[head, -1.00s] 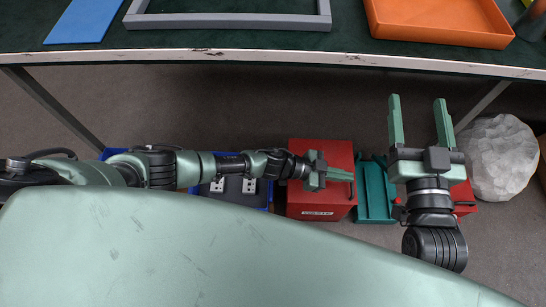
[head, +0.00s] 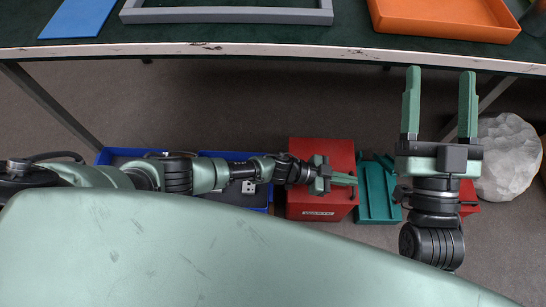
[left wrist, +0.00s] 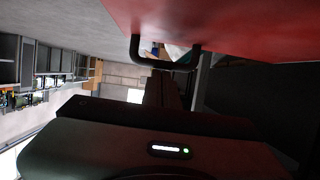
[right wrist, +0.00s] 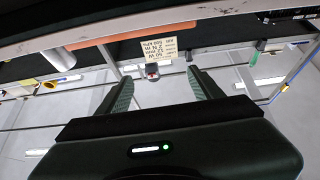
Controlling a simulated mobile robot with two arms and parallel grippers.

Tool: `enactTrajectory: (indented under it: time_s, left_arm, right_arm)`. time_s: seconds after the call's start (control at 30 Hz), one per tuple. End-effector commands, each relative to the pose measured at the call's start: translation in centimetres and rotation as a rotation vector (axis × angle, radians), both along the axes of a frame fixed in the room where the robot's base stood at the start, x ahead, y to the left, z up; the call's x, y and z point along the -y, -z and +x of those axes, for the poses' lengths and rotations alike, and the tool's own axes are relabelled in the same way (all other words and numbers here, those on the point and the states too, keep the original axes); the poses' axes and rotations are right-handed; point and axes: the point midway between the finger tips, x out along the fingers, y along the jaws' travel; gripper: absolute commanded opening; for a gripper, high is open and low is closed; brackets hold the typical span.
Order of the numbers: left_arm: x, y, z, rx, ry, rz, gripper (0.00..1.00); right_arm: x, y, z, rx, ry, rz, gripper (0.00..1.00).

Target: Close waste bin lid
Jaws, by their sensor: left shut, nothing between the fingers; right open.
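The red waste bin (head: 308,202) stands on the floor below the table, with a white label on its near side. Its upper red part (head: 322,150) shows behind my left wrist; I cannot tell how far the lid is open. My left gripper (head: 354,180) is shut and empty, at the bin's right side.
A teal container (head: 376,190) stands just right of the bin, and a blue crate (head: 120,156) is to its left. A pale rock-like object (head: 508,158) is at the far right. The table edge (head: 250,53) runs above, with an orange tray (head: 440,22) on it.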

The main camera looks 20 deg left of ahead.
Motion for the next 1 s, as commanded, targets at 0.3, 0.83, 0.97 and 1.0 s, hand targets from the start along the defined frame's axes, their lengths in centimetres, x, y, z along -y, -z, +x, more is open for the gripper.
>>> enactTrajectory:
  time_s: [0.3,0.83,0.97,1.0]
  left_arm:
    - [-0.1,0.0,-0.1,-0.001,-0.001,0.003,0.0]
    - [-0.7,-2.3,-0.3,0.0,-0.004,0.001,0.0]
    - [-0.9,-2.9,-0.4,-0.001,-0.004,0.001,0.0]
    - [-1.0,-3.1,-0.4,0.0,-0.005,0.0,0.0]
  right_arm:
    - [0.0,0.0,0.1,-0.006,0.0,-0.002,0.66]
    - [1.0,10.1,1.8,-0.552,0.034,-0.148,0.66]
    - [1.7,13.2,1.1,-0.709,0.043,-0.187,0.66]
    - [1.9,14.1,0.7,-0.758,0.045,-0.199,0.66]
